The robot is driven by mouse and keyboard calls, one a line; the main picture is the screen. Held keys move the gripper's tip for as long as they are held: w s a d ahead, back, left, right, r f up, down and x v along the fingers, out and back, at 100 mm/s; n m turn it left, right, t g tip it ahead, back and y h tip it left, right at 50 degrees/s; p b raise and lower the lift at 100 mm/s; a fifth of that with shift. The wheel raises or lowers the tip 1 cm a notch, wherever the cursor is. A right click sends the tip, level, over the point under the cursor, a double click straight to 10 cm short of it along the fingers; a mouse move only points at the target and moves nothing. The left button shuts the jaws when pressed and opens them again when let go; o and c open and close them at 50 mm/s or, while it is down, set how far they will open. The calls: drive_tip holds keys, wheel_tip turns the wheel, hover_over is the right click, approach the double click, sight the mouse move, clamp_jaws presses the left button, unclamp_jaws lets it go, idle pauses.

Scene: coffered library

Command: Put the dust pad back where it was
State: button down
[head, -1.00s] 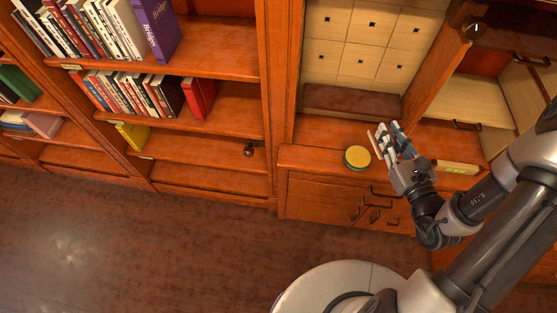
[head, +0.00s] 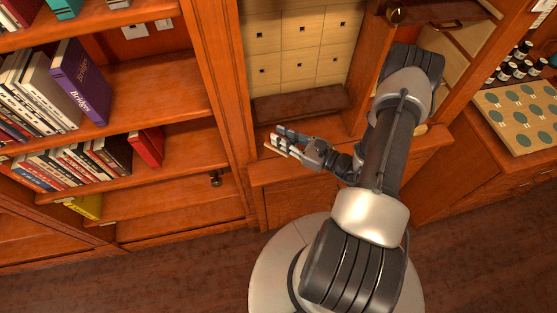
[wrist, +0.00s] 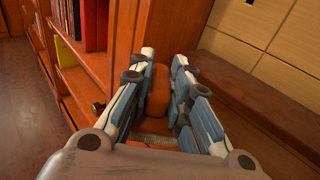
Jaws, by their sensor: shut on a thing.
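My gripper (head: 279,141) is above the left part of the wooden ledge (head: 275,172), pointing left. In the wrist view its fingers (wrist: 158,75) are closed around a rounded orange-brown thing, which looks like the dust pad (wrist: 158,88). The fingers lie along both its sides, and its lower part is hidden. The pad cannot be made out in the head view. The round yellow-topped tin seen earlier on the ledge does not show now; my arm covers part of that ledge.
Bookshelves stand left, with a purple book (head: 82,82), a red book (head: 147,148) and a yellow book (head: 86,206). The lowest shelves have free room. Pale drawers (head: 300,42) rise behind a dark brown step (head: 298,104). Bottles (head: 522,60) and a spotted board (head: 520,118) are right.

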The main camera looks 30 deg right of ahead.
wheel_tip(320, 180, down, 13)
drive_tip(key=b, duration=0.3)
drive_tip(key=shift+w+f, duration=0.1)
drive_tip(key=shift+f, duration=0.1)
drive_tip(key=shift+a, duration=0.1)
drive_tip(key=shift+f+b, duration=0.15)
drive_tip(key=shift+b, duration=0.15)
drive_tip(key=c, duration=1.5)
unclamp_jaws()
